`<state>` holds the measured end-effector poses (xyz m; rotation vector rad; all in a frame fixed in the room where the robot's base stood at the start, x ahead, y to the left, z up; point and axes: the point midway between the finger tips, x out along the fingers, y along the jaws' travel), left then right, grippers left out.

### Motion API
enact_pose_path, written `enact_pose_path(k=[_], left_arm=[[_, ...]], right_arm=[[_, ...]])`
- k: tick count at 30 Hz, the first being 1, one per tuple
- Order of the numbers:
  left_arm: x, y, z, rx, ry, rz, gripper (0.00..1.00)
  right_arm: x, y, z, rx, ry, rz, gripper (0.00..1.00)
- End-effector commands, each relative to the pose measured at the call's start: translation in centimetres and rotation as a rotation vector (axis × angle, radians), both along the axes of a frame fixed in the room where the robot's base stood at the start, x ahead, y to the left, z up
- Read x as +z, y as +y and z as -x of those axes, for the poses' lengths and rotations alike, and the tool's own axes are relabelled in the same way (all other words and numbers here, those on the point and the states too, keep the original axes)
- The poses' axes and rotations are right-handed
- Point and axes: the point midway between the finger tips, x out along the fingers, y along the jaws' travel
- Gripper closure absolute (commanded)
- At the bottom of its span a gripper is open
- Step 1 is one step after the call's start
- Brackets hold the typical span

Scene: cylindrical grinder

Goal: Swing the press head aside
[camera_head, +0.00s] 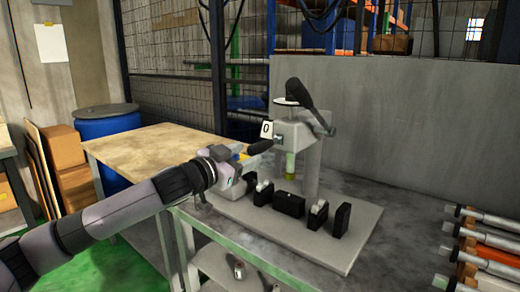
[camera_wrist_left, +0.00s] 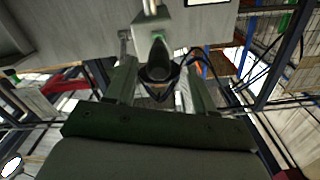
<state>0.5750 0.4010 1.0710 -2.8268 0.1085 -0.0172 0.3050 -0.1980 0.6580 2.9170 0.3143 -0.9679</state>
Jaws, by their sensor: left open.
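The press (camera_head: 293,130) stands on a grey base plate on the workbench. Its grey head carries a "0" label and a dark lever on top. A black handle (camera_head: 260,147) sticks out of the head to the left, towards my left gripper (camera_head: 236,160). In the left wrist view, my left gripper (camera_wrist_left: 160,78) is open, with its fingers spread either side of the dark rounded handle end (camera_wrist_left: 158,72). A gap shows beside the handle, so it does not look clamped. Whether a finger touches it I cannot tell. My right gripper is not in view.
Several small black fixtures (camera_head: 289,203) stand on the base plate (camera_head: 330,245) before the press. A wooden-topped table (camera_head: 150,150) is behind my left arm. Orange and metal rods (camera_head: 490,262) lie at the right. A grey panel (camera_head: 400,120) closes off the back.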

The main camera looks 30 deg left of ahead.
Motion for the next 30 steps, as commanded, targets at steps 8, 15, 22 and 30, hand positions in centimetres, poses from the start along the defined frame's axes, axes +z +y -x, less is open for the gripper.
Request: enact_pose_path(k=[8, 15, 22, 30], left_arm=[[0.3, -0.3, -3.1, -0.001, -0.003, 0.002, 0.46], [0.2, -0.5, -5.5, -0.001, -0.002, 0.0, 0.46], [0.1, -0.6, -6.4, -0.001, -0.001, -0.001, 0.46], [0.0, -0.6, -6.5, -0.001, -0.001, -0.002, 0.5]], right_arm=[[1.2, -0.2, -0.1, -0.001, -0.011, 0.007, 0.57], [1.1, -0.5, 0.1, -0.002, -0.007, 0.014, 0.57], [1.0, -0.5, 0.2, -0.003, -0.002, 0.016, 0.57], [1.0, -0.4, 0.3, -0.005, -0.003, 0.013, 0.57]])
